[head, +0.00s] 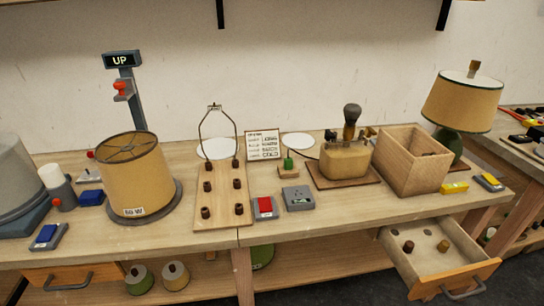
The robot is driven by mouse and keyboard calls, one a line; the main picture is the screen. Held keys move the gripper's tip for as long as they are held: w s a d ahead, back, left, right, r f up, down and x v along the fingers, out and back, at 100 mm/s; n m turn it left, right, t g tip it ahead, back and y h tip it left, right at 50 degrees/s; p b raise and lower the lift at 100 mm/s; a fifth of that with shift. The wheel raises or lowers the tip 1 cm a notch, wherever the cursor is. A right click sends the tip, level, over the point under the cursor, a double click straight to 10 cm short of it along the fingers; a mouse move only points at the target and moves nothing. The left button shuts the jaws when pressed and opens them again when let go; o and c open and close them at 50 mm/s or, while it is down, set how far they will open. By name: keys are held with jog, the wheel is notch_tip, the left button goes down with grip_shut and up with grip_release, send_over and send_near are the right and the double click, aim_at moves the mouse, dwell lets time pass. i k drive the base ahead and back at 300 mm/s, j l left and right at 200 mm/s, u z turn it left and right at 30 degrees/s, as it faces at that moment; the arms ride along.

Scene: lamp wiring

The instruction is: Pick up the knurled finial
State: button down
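I cannot tell for certain which small part is the knurled finial; the texture is too small to make out. Several small dark brown knobs stand on a flat wooden board (222,216) in the middle of the bench. In the open drawer (443,264) at the lower right, a small brown knob (408,246) and another brown piece (443,245) sit near grey round spots. My gripper is not in view.
A tan drum shade (140,178) stands at left by a post with an "UP" sign (122,59). A wire harp (217,130) rises behind the board. The drawer juts out in front.

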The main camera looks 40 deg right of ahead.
aim_at(443, 247)
jog(key=z, duration=1.55)
